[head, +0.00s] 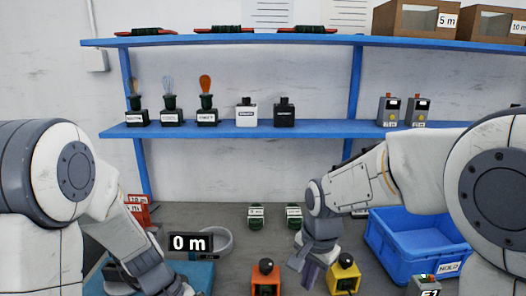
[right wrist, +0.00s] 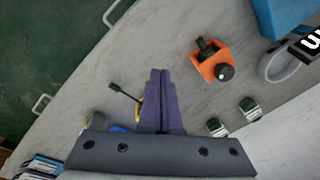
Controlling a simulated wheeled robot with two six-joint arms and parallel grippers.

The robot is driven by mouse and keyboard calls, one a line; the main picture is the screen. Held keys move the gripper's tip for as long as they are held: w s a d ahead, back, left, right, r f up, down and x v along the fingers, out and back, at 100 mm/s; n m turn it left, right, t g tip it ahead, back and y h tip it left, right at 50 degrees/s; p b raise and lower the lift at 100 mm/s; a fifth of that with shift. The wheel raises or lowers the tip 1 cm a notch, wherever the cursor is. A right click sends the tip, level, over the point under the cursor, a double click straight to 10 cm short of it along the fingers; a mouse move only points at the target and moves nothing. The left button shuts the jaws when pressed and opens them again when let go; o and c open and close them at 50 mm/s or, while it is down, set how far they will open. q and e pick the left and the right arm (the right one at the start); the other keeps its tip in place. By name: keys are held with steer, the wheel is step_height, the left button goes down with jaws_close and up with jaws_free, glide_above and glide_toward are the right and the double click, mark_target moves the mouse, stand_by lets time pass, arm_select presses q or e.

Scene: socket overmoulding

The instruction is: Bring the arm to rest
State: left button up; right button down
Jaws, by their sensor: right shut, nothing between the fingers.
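My right gripper (head: 308,272) hangs over the grey worktop, pointing down, between the orange block and the yellow block. In the right wrist view its two dark fingers (right wrist: 160,77) lie together, with nothing between them. My left arm comes down at the lower left of the head view. Its grey wrist end (head: 143,265) is low near the bottom edge, and I cannot make out its fingers.
An orange block (head: 265,279) and a yellow block (head: 344,275) stand close to my right gripper. Two green-and-white parts lie behind. A blue shelf (head: 225,131) spans the back. A 0 m display (head: 190,243) stands at left.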

arm_select(q)
steer(key=w+a+r+m+t+y, duration=0.1)
steer(key=a+r+m+t+y, duration=0.2)
steer(key=a+m+t+y, duration=0.45)
arm_select(e)
steer(key=s+d+f+n+t, duration=0.1)
steer(key=s+d+f+n, duration=0.55)
steer(key=d+n, duration=0.25)
arm_select(q)
steer(key=s+d+f+m+g+h+b, duration=0.25)
steer(key=s+d+m+b, duration=0.2)
steer(key=s+d, duration=0.3)
steer(key=s+d+f+m+g+h+b, duration=0.1)
steer(key=s+d+f+m+g+b, duration=0.2)
steer(key=s+d+b, duration=0.4)
arm_select(e)
steer(key=s+a+f+n+g+p, duration=0.1)
steer(key=s+a+f+n, duration=0.1)
steer(key=s+a+n, duration=0.35)
steer(key=s+a+f+n+g, duration=0.1)
steer(key=s+a+f+n, duration=0.1)
steer(key=s+a, duration=0.65)
arm_select(q)
step_height(320, 180, up, 14)
steer(key=m+p, duration=0.1)
steer(key=p, duration=1.2)
steer(key=shift+w+d, duration=0.45)
arm_select(e)
step_height(320, 180, up, 13)
steer(key=shift+s, duration=0.2)
